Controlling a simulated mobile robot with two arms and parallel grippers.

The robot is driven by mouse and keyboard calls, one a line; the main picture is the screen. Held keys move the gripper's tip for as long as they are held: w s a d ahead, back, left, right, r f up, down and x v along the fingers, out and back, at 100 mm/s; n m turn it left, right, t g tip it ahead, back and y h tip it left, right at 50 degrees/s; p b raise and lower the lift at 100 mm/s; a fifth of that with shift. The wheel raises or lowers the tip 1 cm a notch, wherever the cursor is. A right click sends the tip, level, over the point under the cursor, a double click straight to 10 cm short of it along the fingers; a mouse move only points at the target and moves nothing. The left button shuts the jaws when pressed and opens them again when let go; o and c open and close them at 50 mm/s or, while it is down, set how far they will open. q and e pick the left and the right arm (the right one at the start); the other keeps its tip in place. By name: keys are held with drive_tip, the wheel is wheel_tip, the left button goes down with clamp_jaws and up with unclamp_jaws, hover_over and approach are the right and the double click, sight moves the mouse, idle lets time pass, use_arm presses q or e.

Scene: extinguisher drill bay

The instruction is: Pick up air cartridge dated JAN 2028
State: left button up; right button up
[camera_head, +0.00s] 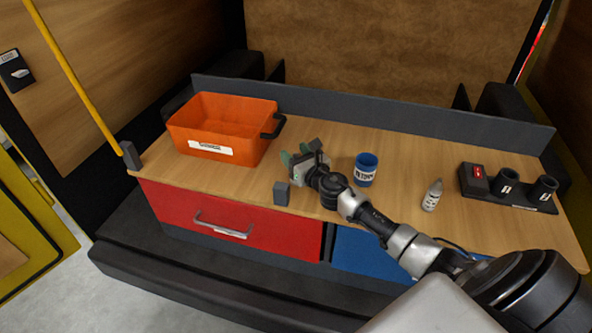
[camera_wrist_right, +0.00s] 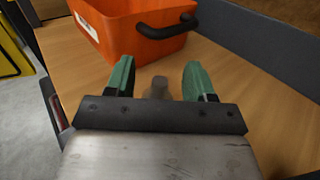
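A small pale grey cartridge-like bottle (camera_head: 432,195) with a dark printed label stands upright on the right half of the bench. Its print is too small to read, so I cannot confirm a date. My right gripper (camera_head: 294,155) is over the bench, left of the blue cup and well away from that bottle. Its green fingers are spread in the right wrist view (camera_wrist_right: 158,80). A small grey-brown stub (camera_wrist_right: 159,86) shows between them, apart from both fingers; I cannot tell what it is. My left gripper is not in view.
An orange bin (camera_head: 222,130) stands at the back left. A labelled blue cup (camera_head: 366,170) stands mid-bench. A dark holder with two black cups (camera_head: 508,190) is at right. A grey block (camera_head: 281,193) sits at the front edge above the red drawer (camera_head: 235,222).

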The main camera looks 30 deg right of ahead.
clamp_jaws()
drive_tip(key=shift+r, duration=0.15)
